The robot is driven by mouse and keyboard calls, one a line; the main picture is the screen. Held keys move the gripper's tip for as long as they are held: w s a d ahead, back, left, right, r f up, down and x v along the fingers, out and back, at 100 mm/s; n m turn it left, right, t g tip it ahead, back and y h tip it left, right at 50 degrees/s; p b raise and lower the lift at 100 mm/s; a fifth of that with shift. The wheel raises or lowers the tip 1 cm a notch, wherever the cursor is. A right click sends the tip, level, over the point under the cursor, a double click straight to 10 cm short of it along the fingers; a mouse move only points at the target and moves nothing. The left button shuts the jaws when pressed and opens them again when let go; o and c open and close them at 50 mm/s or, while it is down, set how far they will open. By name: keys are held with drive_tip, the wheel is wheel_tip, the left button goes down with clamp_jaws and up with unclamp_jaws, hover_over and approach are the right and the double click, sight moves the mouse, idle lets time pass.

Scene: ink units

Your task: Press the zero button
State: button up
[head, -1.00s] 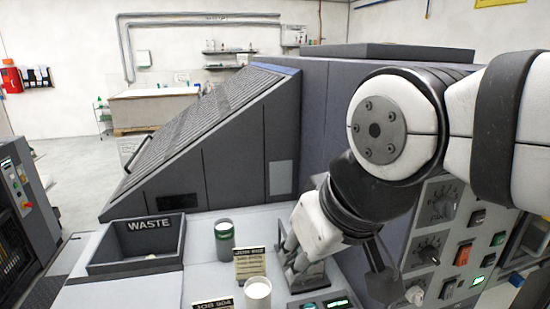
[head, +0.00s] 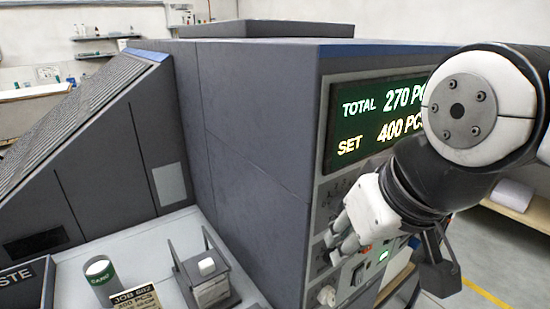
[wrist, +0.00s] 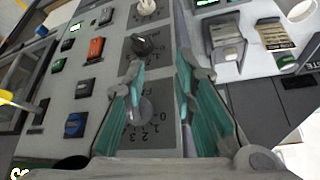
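The machine's control panel shows in the wrist view with several push-buttons: a blue one (wrist: 75,125), an orange-red one (wrist: 96,47) and dark ones such as this black button (wrist: 86,86). The labels are too small to tell which is the zero button. My gripper (wrist: 160,73) is open and empty in front of the dial column, with a dial (wrist: 145,110) seen between its fingers. In the head view my gripper (head: 338,238) is by the panel's left edge and my arm hides part of the panel. The display (head: 368,112) reads TOTAL 270 and SET 400, partly covered.
Two more dials, a black one (wrist: 142,44) and a pale one (wrist: 147,8), sit beyond the fingertips. The waste bin is at the left edge.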

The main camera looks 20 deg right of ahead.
idle(0.3)
clamp_jaws()
idle(1.1)
